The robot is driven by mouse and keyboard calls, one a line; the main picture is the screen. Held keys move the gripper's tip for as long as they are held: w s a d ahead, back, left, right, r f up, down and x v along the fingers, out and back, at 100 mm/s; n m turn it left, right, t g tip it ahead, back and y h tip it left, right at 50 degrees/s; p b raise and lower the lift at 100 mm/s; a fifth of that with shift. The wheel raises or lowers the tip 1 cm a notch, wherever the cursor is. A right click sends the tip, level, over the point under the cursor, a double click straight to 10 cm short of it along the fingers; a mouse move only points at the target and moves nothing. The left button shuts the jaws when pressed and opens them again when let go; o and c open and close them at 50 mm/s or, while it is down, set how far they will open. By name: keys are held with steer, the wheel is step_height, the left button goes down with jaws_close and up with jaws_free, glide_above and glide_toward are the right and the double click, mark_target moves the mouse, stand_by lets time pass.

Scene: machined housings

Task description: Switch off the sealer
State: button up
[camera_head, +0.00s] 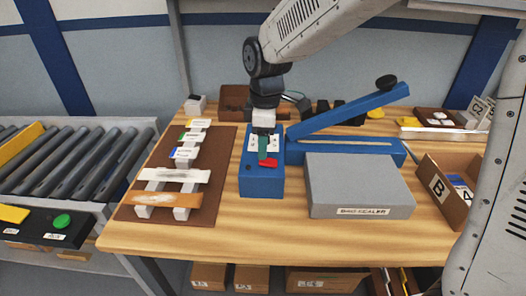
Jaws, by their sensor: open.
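The bag sealer is blue, with a long body (350,147) at the back right and a raised lever arm (345,110) ending in a black knob. A blue box (262,180) stands at its left end, with a pale plate on top and a red switch part (268,163) near the front of that plate. A grey block (357,185) in front carries a label reading like "BAG SEALER". My gripper (264,150) points down right over the plate, just behind the red part. Its fingers partly hide the plate, and I cannot tell whether they touch the switch.
A brown board (128,207) with a rack of labelled strips lies at the left. An open box marked B (440,195) stands at the right. A roller conveyor (60,165) runs beyond the table's left edge. Bare wood shows at the table front.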

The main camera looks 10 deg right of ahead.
step_height(320, 180, up, 4)
stand_by(0.5)
steer(key=s+d+r+m, duration=0.2)
steer(key=s+d+m, duration=0.6)
steer(key=s, duration=0.5)
steer(key=s+d+r+m+t, duration=0.1)
steer(key=s+d+r+m, duration=0.1)
steer(key=s+d+m, duration=0.5)
steer(key=shift+s+d+r+m, duration=0.15)
steer(key=shift+s+d+m, duration=0.25)
steer(key=shift+s+d, duration=2.05)
steer(key=shift+s+a, duration=0.75)
steer(key=shift+a, duration=0.05)
